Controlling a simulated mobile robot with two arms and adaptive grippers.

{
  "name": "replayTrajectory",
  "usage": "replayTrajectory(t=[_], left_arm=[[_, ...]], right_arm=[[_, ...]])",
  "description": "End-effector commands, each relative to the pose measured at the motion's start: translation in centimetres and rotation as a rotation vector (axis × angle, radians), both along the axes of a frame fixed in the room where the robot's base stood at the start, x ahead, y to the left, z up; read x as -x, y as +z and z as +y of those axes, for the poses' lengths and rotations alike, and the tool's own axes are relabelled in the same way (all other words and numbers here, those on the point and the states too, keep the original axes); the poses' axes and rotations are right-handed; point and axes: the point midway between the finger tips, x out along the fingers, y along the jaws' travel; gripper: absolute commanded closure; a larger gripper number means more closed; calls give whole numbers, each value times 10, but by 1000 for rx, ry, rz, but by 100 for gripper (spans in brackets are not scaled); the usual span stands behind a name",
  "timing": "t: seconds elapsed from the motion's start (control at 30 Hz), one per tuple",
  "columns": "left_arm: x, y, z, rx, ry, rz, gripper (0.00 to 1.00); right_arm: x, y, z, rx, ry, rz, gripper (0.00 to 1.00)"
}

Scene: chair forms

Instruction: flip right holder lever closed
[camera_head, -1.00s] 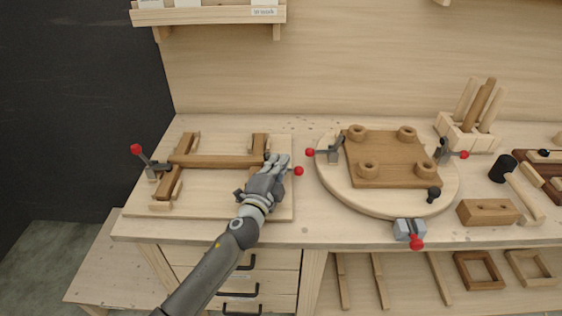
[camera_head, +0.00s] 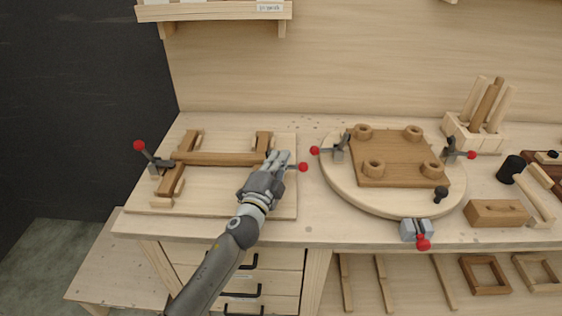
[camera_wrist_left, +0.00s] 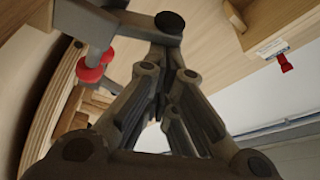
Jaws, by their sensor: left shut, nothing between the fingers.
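A wooden frame piece (camera_head: 215,158) lies on the left board (camera_head: 222,196), between two grey holders with red-knobbed levers. The left holder's lever (camera_head: 145,152) slants up to the left. The right holder's red knob (camera_head: 303,167) points out to the right, low over the board edge. My left gripper (camera_head: 279,158) is shut and empty, just left of that knob, and hides most of the right holder. In the left wrist view a red knob (camera_wrist_left: 94,70) on a grey part is left of my closed fingers (camera_wrist_left: 163,70). I cannot tell whether they touch. My right gripper is not in view.
A round board (camera_head: 328,185) with a brown seat plate (camera_head: 400,168), two lever clamps and a front clamp (camera_head: 415,231) stands to the right. A mallet (camera_head: 511,168), a wooden block (camera_head: 497,213) and a dowel rack (camera_head: 473,135) are farther right.

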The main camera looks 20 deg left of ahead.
Motion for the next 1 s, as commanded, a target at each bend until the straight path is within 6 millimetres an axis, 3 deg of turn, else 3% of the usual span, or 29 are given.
replayTrajectory(t=[0.5,1.0], left_arm=[[6,-4,23,-1,3,1,100],[9,-8,33,-2,3,2,100]], right_arm=[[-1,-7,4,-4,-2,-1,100],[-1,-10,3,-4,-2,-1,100]])
